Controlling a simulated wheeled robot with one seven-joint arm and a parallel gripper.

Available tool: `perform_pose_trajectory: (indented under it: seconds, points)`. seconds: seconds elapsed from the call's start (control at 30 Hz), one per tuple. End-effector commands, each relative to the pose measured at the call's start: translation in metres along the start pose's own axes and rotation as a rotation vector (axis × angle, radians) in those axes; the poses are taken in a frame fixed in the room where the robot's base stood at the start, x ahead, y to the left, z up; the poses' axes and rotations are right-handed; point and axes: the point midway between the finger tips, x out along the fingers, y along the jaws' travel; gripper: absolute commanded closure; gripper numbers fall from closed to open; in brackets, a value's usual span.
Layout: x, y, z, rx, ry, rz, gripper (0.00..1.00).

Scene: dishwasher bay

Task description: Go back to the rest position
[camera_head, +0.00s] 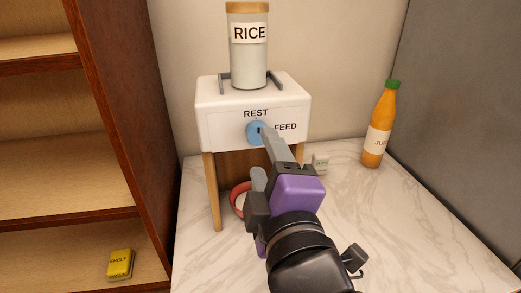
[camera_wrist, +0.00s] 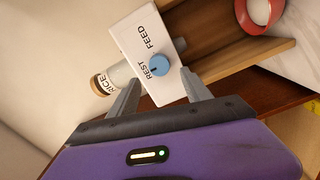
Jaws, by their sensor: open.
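The white dispenser (camera_head: 215,125) stands on wooden legs, its front marked REST above and FEED to the right of a round blue knob (camera_head: 252,133). The knob has a small dark mark; I cannot clearly tell which label it points to. In the wrist view the knob (camera_wrist: 160,65) lies ahead, between the finger directions. My gripper (camera_head: 262,152) is open in front of the dispenser, one finger overlapping the knob's right edge in the head view. In the wrist view the open fingers (camera_wrist: 160,80) have nothing between them; contact with the knob cannot be told.
A RICE jar (camera_head: 248,60) stands on top of the dispenser. A red bowl (camera_head: 237,197) sits below it, partly hidden by my gripper. Front-right marble is clear.

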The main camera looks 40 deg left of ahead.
Motion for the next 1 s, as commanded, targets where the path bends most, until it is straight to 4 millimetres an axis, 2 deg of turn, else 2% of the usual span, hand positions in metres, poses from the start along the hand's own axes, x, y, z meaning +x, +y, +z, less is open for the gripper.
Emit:
perform_pose_trajectory:
  seconds: [0.2, 0.77, 0.87, 1.0]
  points:
    - [-0.013, 0.000, 0.000, 0.000, 0.000, 0.000, 0.43]
    - [-0.013, 0.000, 0.000, 0.013, 0.001, 0.001, 0.43]
    - [-0.013, 0.009, -0.006, 0.068, 0.026, 0.036, 0.43]
    - [-0.020, 0.043, -0.016, 0.199, 0.098, 0.153, 0.43]
